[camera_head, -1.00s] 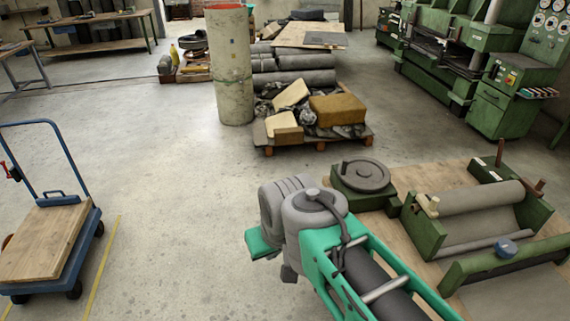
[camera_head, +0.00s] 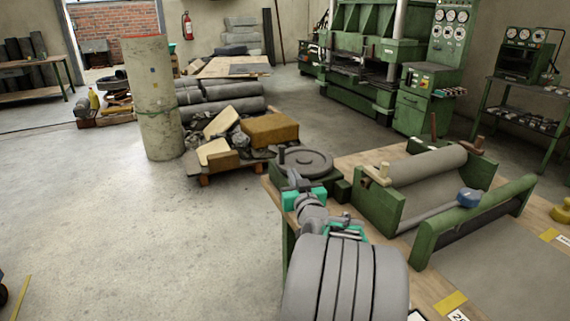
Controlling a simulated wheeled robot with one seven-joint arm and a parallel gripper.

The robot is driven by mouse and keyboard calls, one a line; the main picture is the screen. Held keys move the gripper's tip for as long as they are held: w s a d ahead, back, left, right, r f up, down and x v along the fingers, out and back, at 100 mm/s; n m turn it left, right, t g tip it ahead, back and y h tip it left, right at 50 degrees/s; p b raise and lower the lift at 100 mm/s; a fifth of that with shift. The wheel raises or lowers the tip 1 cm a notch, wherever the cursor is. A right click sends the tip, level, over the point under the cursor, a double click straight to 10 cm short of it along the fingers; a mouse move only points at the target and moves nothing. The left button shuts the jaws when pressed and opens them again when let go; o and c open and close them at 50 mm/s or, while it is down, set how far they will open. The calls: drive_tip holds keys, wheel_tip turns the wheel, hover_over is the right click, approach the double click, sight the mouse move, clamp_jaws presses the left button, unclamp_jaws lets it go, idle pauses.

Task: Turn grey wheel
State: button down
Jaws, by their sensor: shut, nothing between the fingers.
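The grey wheel (camera_head: 308,161) is a flat disc with a raised hub and a short upright handle (camera_head: 281,154) at its left rim. My gripper (camera_head: 293,178) is just in front of the wheel's left side, below the handle in the picture. Its fingers are shut and hold nothing. They are small here, and I cannot tell whether they touch the wheel or its box. My own grey arm hides part of the table edge below.
Right of the wheel, a green roller frame (camera_head: 380,206) holds a grey roll (camera_head: 428,165). Behind are a pallet (camera_head: 212,165) with foam blocks and a tall column (camera_head: 158,110). The floor at left is clear.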

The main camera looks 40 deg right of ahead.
sight(282, 154)
drive_tip(key=p+x, duration=0.1)
drive_tip(key=x, duration=0.9)
drive_tip(key=shift+w+d, duration=0.15)
drive_tip(key=shift+w, duration=0.25)
